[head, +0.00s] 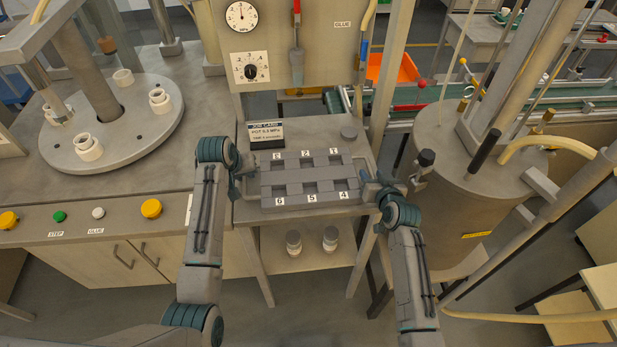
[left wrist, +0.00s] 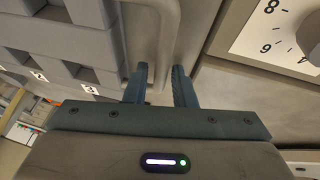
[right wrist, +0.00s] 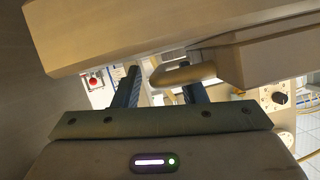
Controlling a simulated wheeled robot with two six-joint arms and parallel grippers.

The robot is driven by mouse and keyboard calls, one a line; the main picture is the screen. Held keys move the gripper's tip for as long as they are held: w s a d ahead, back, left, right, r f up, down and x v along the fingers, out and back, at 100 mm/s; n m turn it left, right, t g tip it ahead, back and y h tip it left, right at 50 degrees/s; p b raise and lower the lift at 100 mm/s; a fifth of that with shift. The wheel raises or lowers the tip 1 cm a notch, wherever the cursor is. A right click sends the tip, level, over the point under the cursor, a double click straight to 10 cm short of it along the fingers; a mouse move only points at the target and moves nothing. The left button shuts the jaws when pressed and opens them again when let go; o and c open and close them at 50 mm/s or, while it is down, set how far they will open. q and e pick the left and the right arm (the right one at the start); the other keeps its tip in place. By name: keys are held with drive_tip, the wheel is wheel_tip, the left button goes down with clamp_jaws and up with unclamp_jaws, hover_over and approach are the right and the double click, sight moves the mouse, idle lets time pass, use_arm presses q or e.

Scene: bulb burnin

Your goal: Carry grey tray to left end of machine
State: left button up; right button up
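The grey tray (head: 311,184) sits level on a small table in the middle of the head view. It has square pockets labelled 1 to 6, which look empty, and a bar handle at each end. My right gripper (head: 374,186) is at the right handle (right wrist: 186,75). Its fingers (right wrist: 160,88) are apart, with the handle's end between them and gaps beside it.
A job card (head: 266,135) stands behind the tray. The machine's bench (head: 130,195) with a round turntable (head: 112,140) is at the left. A large grey tank (head: 465,200) stands close at the right. Two small jars (head: 294,243) are on the shelf below.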

use_arm(q)
clamp_jaws()
use_arm(e)
drive_tip(key=c, duration=0.6)
clamp_jaws()
use_arm(q)
drive_tip(key=shift+r, duration=0.1)
use_arm(e)
drive_tip(key=shift+r, duration=0.15)
